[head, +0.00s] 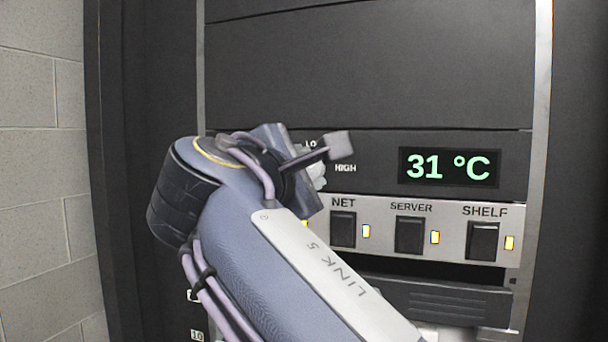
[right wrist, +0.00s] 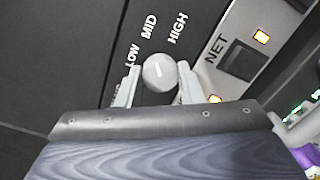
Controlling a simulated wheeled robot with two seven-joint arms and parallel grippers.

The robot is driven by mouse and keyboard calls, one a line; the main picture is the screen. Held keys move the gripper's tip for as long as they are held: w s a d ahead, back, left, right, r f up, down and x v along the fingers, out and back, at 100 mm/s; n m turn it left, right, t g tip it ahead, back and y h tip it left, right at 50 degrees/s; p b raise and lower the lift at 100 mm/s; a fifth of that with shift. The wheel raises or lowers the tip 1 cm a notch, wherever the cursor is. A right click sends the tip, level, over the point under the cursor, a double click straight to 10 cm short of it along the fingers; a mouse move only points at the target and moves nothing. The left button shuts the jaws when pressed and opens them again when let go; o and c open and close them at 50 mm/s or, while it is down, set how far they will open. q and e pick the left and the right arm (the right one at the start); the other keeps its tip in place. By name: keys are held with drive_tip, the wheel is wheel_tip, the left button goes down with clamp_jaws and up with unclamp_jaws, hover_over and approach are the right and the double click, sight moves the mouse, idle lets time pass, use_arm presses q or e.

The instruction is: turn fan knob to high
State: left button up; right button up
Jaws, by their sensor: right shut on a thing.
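The fan knob (right wrist: 160,73) is a round grey knob with a short white mark, seen in the right wrist view. The labels LOW, MID and HIGH (right wrist: 178,28) lie in an arc beyond it. The mark seems to point roughly towards MID, but it is small. My right gripper (right wrist: 158,82) is shut on the knob, one pale finger on each side. In the head view my right gripper (head: 314,168) and wrist cover most of the knob; HIGH and part of LOW show beside it. My left gripper is not in view.
A display (head: 449,167) reads 31 °C, right of the knob. Below it a light strip carries the NET (head: 343,230), SERVER (head: 410,235) and SHELF (head: 484,241) switches, with amber lights beside them. A grey block wall (head: 40,150) is at the left.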

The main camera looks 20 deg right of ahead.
drive_tip(key=shift+m+b, duration=1.75)
drive_tip(key=shift+m, duration=1.75)
drive_tip(key=o, duration=1)
drive_tip(key=b+v, duration=0.1)
drive_tip(key=v, duration=0.6)
drive_tip(key=shift+s+a+r, duration=0.15)
drive_tip(key=shift+s+a, duration=0.05)
drive_tip(key=shift+s, duration=0.15)
